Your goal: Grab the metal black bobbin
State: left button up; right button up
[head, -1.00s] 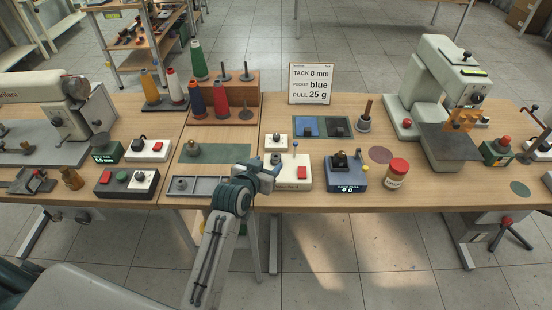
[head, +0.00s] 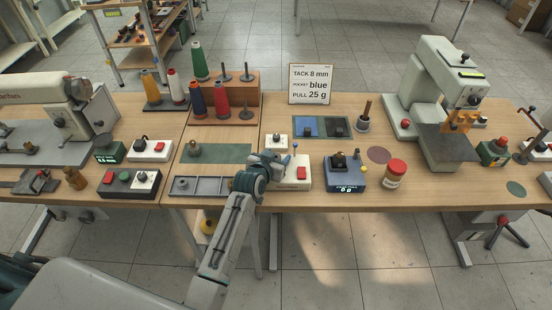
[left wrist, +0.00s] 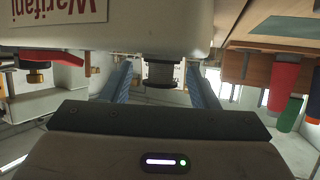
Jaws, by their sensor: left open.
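A small dark metal bobbin (left wrist: 160,72) shows in the left wrist view. It is on the white box (left wrist: 130,28), which appears upside down there with its lettering inverted. My left gripper (left wrist: 160,88) is open, with one blue finger on each side of the bobbin and a visible gap to both. In the head view my left gripper (head: 276,162) is at the left end of the white box (head: 303,183), which has a red button and a blue-knobbed lever. The gripper largely hides the bobbin there. My right gripper is not in view.
A grey tray (head: 214,188) lies left of the gripper, and a green mat (head: 228,153) behind it. A small white block (head: 277,141) stands just behind the gripper. A blue device (head: 346,177) and a red-lidded jar (head: 395,173) stand to the right.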

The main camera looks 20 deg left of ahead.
pick_arm(q)
jog(key=shift+c, duration=0.4)
jog(key=c, duration=0.9)
jog(key=shift+c, duration=0.3)
jog(key=shift+r, duration=0.15)
